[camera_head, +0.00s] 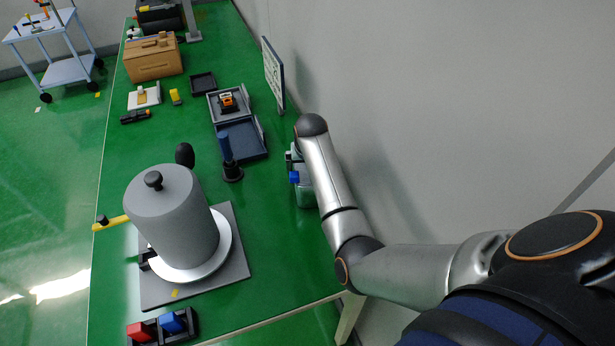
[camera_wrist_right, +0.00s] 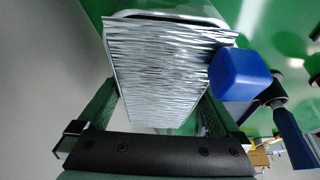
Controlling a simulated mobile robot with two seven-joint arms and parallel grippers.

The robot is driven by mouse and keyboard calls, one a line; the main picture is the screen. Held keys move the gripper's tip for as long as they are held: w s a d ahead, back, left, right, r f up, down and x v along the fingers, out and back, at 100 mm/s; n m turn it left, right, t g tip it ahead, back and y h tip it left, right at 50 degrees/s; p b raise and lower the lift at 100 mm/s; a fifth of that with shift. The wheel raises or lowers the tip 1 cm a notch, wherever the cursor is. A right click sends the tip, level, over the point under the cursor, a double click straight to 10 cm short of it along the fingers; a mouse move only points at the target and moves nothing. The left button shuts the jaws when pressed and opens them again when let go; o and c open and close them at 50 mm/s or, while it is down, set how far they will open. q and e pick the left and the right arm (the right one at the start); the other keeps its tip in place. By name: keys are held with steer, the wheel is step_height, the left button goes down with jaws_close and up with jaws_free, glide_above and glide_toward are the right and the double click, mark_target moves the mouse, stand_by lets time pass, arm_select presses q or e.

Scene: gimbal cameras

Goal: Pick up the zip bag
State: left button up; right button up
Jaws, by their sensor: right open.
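A silver, crinkled foil-like bag, which looks like the zip bag (camera_wrist_right: 165,62), fills the middle of the right wrist view. My right gripper (camera_wrist_right: 158,92) is open, with one finger on each side of the bag's near end. I cannot tell whether the fingers touch it. A blue block-like part (camera_wrist_right: 238,75) sits at the bag's right edge. In the head view a pale grey object (camera_head: 306,196), probably the bag or its holder, shows beside my right forearm near the wall. The forearm hides much of it and most of the gripper. My left gripper is not in view.
A large grey cylinder (camera_head: 172,215) stands on a plate at the front left. A blue-handled tool in a black stand (camera_head: 232,172) and a dark blue tray (camera_head: 241,140) are left of my arm. A panel (camera_head: 273,75) stands near the wall. Green tabletop between is clear.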

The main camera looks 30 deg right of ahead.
steer(key=shift+w+d+f, duration=0.1)
steer(key=shift+w+f, duration=0.1)
steer(key=shift+f, duration=0.25)
steer(key=shift+c, duration=0.2)
steer(key=c, duration=1)
